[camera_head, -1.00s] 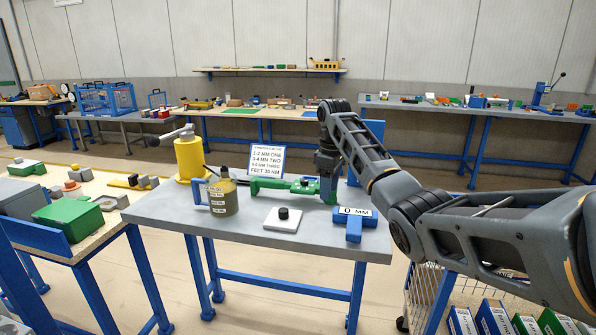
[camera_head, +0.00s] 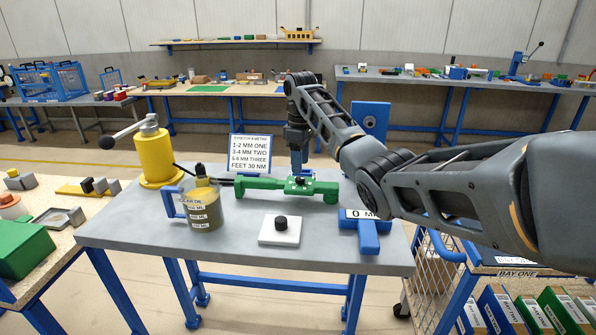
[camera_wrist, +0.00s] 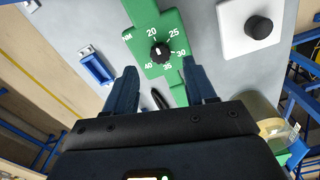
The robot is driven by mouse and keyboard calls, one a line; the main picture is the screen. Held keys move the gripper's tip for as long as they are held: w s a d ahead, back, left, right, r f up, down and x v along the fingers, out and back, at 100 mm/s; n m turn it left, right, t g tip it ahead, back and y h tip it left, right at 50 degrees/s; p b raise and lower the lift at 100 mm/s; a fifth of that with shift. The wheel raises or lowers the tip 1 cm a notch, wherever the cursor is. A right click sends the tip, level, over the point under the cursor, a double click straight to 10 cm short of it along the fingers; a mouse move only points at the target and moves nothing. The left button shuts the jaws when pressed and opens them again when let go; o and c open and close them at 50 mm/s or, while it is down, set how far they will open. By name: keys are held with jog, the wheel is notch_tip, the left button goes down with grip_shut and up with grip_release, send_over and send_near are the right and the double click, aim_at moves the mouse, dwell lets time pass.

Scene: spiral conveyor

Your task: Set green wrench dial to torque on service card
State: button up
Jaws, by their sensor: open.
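The green wrench (camera_head: 262,184) lies on the grey table. Its black dial knob (camera_wrist: 160,53) shows in the wrist view, ringed by the numbers 20, 25, 30, 35 and 40. A small white mark on the knob points toward the 20 to 25 side; its exact reading is unclear. The service card (camera_head: 251,155) stands behind the wrench and its last line reads "FEET 30 NM". My gripper (camera_wrist: 162,82) is open and empty, its fingertips apart on either side of the dial's near side. In the head view my gripper (camera_head: 298,163) hangs just above the dial area.
A white block with a black knob (camera_head: 280,231) stands in front of the wrench. An oil jug (camera_head: 202,207) and a yellow cylinder with a lever (camera_head: 158,158) stand to the left. A blue "0 MM" gauge (camera_head: 369,236) lies at the right. The front table edge is clear.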

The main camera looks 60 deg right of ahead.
aim_at(300, 178)
jog(key=shift+f, duration=2.35)
grip_shut()
